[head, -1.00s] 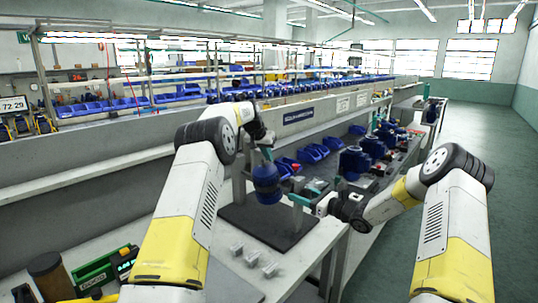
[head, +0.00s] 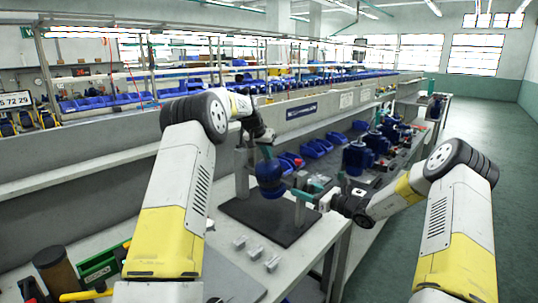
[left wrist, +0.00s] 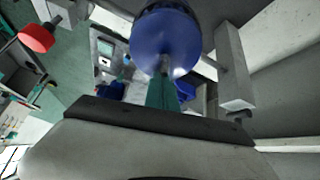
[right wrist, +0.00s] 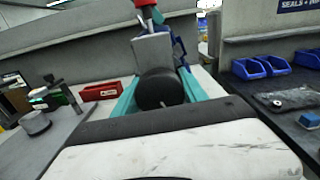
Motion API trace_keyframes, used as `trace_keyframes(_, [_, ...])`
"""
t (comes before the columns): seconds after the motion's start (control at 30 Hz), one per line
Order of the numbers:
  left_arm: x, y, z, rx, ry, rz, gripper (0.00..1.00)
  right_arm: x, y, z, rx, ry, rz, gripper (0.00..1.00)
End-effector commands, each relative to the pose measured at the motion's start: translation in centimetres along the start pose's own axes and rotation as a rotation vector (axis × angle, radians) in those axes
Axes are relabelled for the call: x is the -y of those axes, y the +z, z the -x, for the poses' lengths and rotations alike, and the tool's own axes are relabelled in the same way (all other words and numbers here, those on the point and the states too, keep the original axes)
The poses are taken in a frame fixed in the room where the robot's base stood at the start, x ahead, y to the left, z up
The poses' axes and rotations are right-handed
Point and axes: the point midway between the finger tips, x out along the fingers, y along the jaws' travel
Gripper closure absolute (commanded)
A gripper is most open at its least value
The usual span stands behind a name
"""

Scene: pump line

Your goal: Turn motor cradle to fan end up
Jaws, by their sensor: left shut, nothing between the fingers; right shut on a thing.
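The motor cradle holds a blue rounded motor (head: 270,178) between two grey posts (head: 300,205) on a dark base plate (head: 262,224). My left gripper (head: 267,153) is shut and empty, with its teal fingertips at the upper end of the motor. In the left wrist view the motor's blue dome (left wrist: 166,42) lies just beyond the fingers (left wrist: 163,93); I cannot tell whether they touch. My right gripper (head: 308,192) is at the right post. In the right wrist view its teal fingers are shut around a black round handle (right wrist: 160,90), in front of a grey post (right wrist: 153,52).
Small grey blocks (head: 254,252) lie on the bench in front of the plate. Blue bins (head: 315,148) and several other blue motors (head: 357,158) stand on the bench behind. A red knob (left wrist: 37,38) shows in the left wrist view. A red bin (right wrist: 100,91) shows in the right wrist view.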

Motion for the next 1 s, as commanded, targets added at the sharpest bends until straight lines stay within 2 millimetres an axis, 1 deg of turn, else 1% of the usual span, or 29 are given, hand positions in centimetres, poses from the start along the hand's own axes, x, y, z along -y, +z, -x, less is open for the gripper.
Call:
trace_keyframes(0.03, [0.1,0.8,-0.1,0.018,0.002,0.001,1.00,0.2,-0.1,0.1,-0.002,-0.006,-0.005,1.00])
trace_keyframes(0.27, [0.1,1.2,-0.4,0.026,0.003,0.002,1.00,0.3,0.0,0.1,0.000,-0.007,-0.007,1.00])
trace_keyframes(0.3, [0.1,1.2,-0.4,0.027,0.003,0.002,1.00,0.3,0.0,0.1,0.000,-0.007,-0.007,0.44])
trace_keyframes(0.37, [0.1,1.2,-0.5,0.028,0.003,0.002,1.00,0.3,0.0,0.1,0.001,-0.007,-0.006,0.32])
trace_keyframes(0.4, [0.1,1.2,-0.5,0.027,0.003,0.002,1.00,0.3,0.0,0.1,0.001,-0.006,-0.006,0.28])
trace_keyframes(0.67, [0.1,1.1,-0.4,0.023,0.004,0.001,1.00,0.2,0.1,0.1,0.001,-0.004,-0.004,0.28])
trace_keyframes(0.77, [0.1,1.0,-0.4,0.021,0.004,0.001,1.00,0.2,0.1,0.5,0.001,-0.005,-0.004,0.28])
trace_keyframes(0.87, [0.0,0.9,-0.4,0.020,0.004,0.001,1.00,0.3,0.1,1.7,0.001,-0.006,-0.004,0.28])
trace_keyframes(1.0, [0.0,0.9,-0.4,0.019,0.004,0.001,1.00,0.3,0.1,4.6,0.001,-0.008,-0.004,0.28])
